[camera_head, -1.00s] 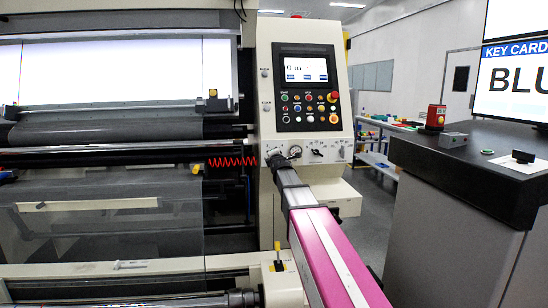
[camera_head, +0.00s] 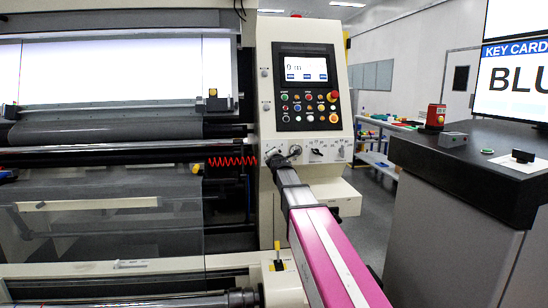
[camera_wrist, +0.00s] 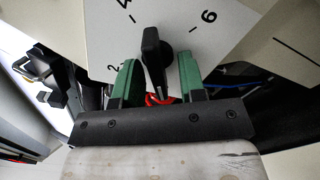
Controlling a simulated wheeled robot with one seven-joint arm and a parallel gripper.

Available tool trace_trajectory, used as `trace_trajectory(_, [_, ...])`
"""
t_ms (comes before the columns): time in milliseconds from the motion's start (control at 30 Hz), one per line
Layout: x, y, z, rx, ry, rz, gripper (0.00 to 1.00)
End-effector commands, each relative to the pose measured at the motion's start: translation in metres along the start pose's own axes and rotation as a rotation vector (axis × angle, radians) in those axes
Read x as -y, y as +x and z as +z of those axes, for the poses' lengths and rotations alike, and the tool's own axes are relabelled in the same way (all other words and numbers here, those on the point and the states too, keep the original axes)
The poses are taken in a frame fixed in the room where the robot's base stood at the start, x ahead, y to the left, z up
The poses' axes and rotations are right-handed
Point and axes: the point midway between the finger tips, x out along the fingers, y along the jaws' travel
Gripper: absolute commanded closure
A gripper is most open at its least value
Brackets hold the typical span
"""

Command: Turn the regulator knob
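The regulator knob (camera_wrist: 151,45) is a black pointer handle on a pale dial plate (camera_wrist: 190,30) marked 2, 4 and 6. It points roughly up, between 4 and 6, in the wrist view. My gripper (camera_wrist: 158,64) is open, with one green finger on each side of the knob's lower end. Gaps show between the knob and both fingers, so it is not clamped. In the head view my gripper (camera_head: 277,159) is at the lower left of the machine's control panel (camera_head: 306,95), hiding the knob.
A small black selector (camera_head: 316,152) sits to the right on the same panel strip. A red coiled cable (camera_head: 232,161) hangs left of the panel. A dark counter (camera_head: 470,160) with a red device (camera_head: 435,117) stands at the right.

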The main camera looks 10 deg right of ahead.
Motion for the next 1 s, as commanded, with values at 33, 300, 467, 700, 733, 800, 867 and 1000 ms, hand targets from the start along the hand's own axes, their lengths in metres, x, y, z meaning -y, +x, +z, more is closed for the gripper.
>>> trace_trajectory(33, [0.0,0.0,0.0,0.0,0.001,0.001,0.63])
trace_trajectory(300, [0.0,-0.002,0.001,0.001,0.002,0.002,0.63])
trace_trajectory(467, [0.0,-0.015,0.001,0.001,0.002,0.002,0.63])
trace_trajectory(700, [0.0,-0.056,0.0,0.001,0.002,0.002,0.63])
trace_trajectory(733, [0.0,-0.062,0.0,0.001,0.002,0.002,0.63])
trace_trajectory(800, [0.0,-0.076,0.0,0.001,0.002,0.002,0.63])
trace_trajectory(867, [0.0,-0.087,0.0,0.001,0.002,0.002,0.63])
trace_trajectory(1000, [0.0,-0.104,0.0,0.001,0.001,0.001,0.63])
